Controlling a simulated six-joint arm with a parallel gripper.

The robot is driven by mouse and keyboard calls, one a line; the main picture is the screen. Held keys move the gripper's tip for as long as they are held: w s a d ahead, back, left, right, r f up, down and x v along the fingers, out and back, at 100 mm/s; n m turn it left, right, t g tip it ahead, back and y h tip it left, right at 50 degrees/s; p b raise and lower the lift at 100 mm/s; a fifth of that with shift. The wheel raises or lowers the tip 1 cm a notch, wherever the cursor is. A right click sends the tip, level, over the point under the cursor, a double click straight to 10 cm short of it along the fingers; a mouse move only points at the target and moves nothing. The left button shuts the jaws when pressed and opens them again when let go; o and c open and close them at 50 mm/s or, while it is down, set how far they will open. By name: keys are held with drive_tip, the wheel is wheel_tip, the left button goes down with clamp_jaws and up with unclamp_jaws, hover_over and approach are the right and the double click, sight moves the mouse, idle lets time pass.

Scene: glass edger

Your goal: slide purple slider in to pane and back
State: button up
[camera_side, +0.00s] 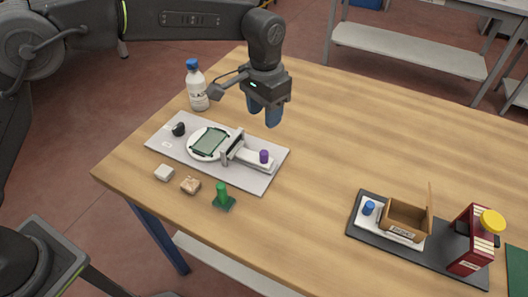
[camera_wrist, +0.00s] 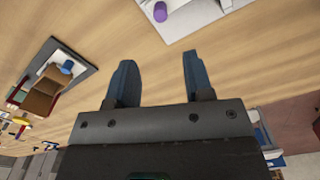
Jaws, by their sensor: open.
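The purple slider (camera_side: 264,157) is a short upright knob on a white carriage (camera_side: 255,158) at the right part of a light grey base plate (camera_side: 165,149). It also shows at the top of the wrist view (camera_wrist: 160,12). The green glass pane (camera_side: 209,142) lies on a round white plate (camera_side: 193,150) left of the carriage. A grey upright block (camera_side: 233,147) stands between pane and carriage. My gripper (camera_side: 265,116) is open and empty, pointing down above and behind the base plate. Its two blue fingers (camera_wrist: 157,72) are apart in the wrist view.
A white bottle with blue cap (camera_side: 196,88) stands behind the plate. A green-handled tool (camera_side: 223,197) and two small blocks (camera_side: 190,186) lie in front. A dark tray (camera_side: 440,260) with a cardboard box (camera_side: 407,219) and red unit (camera_side: 472,243) stands right. The table middle is clear.

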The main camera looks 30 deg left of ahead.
sight(264, 152)
wheel_tip(264, 152, down, 13)
drive_tip(key=shift+f, duration=0.1)
idle(0.3)
drive_tip(key=shift+c, duration=0.2)
clamp_jaws()
drive_tip(key=shift+a, duration=0.1)
